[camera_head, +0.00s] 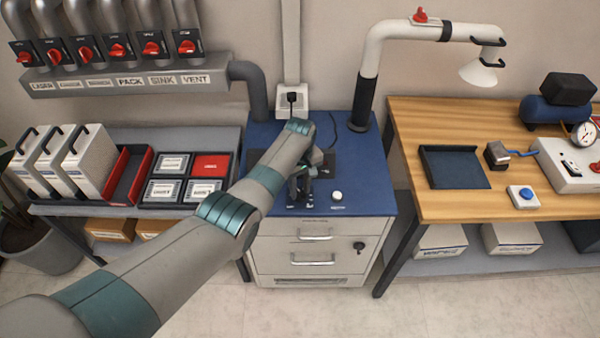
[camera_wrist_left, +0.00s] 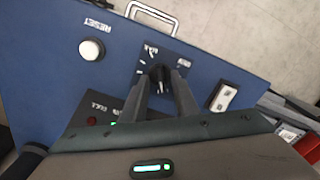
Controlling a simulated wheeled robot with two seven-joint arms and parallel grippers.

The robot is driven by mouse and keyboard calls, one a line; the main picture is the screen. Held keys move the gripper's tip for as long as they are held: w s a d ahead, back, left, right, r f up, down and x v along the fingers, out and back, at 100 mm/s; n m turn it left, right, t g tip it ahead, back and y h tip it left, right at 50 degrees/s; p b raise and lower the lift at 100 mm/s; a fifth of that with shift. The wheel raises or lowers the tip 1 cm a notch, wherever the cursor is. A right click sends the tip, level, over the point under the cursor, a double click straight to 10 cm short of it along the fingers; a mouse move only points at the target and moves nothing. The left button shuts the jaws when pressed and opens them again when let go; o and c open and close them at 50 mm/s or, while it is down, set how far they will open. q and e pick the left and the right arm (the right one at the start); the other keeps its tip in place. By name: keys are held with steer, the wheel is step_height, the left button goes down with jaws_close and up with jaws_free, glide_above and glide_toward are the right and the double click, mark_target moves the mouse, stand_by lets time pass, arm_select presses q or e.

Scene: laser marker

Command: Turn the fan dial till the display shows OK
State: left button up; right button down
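The fan dial (camera_wrist_left: 159,74) is a small black knob on a dark plate marked MAX, on top of the blue-topped cabinet. My left gripper (camera_wrist_left: 163,80) has a finger on each side of it, close against the knob, and looks shut on it. I cannot read OK anywhere. My right gripper is out of view.
A white RESET button (camera_head: 337,196) sits right of the dial, and a white rocker switch (camera_wrist_left: 223,96) sits on its other side. A fume arm (camera_head: 368,90) rises from the cabinet's back right. A wooden bench (camera_head: 450,120) stands right, a grey shelf with trays left.

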mark_target(300, 192)
arm_select(q)
steer(key=shift+r, duration=0.5)
step_height(300, 192, up, 16)
steer(key=b, duration=0.3)
steer(key=shift+r, duration=0.2)
